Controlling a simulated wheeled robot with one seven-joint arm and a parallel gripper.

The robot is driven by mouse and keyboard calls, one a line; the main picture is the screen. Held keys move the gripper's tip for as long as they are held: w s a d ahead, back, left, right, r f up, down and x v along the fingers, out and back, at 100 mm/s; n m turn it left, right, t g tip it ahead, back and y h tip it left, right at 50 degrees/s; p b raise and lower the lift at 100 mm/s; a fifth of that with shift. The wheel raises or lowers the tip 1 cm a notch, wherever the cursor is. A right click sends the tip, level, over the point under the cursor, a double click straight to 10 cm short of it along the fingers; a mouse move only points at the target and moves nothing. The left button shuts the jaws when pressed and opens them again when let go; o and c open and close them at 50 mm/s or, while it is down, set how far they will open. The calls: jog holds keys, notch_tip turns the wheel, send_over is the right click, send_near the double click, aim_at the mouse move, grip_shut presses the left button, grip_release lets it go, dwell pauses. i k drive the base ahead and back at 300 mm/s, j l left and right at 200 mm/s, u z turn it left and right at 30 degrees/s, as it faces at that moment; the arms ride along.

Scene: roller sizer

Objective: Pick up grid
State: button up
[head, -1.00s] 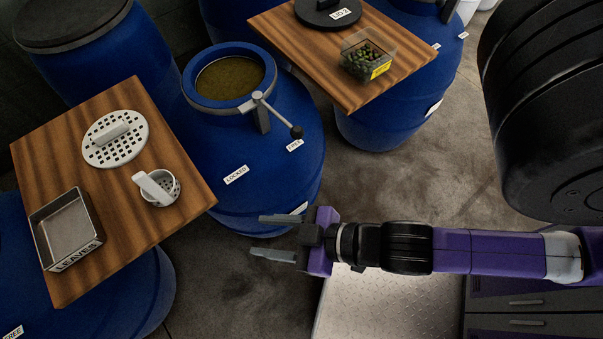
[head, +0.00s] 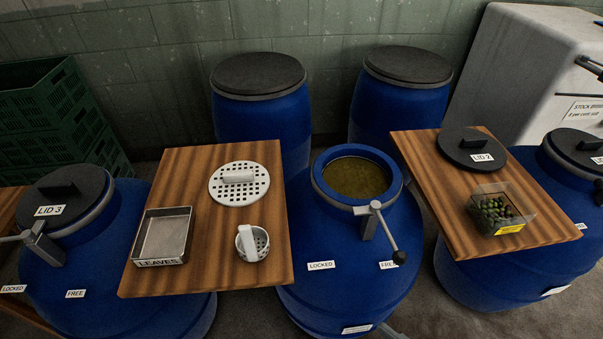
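The grid, a round white perforated plate (head: 239,178) with a raised white bar handle, lies flat on the left wooden board at its back right. A small white perforated cup (head: 252,244) with a handle stands in front of it, apart from it. A metal tray marked LEAVES (head: 163,239) sits to the left of the cup. My gripper is almost wholly out of view. Only a grey tip, seemingly one finger, shows at the bottom edge by the middle barrel, far from the grid. Whether it is open does not show now.
An open blue barrel (head: 402,229) of murky liquid, with a lever, stands right of the left board (head: 204,164). The right board (head: 420,150) carries LID 2 (head: 455,146) and a clear box of olives (head: 495,213). Green crates (head: 55,115) stand at left.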

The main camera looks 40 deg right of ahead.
aim_at(239, 183)
jog(key=i+j, duration=0.2)
jog(key=j, duration=0.15)
jog(key=i+j, duration=0.15)
jog(key=j, duration=0.15)
jog(key=i+j+z, duration=0.1)
jog(key=j, duration=0.25)
jog(key=i+j, duration=0.45)
jog(key=j, duration=0.25)
jog(key=i+j+z, duration=0.1)
jog(key=j, duration=0.25)
jog(key=i+j, duration=0.25)
jog(key=j+z, duration=0.05)
jog(key=j, duration=0.05)
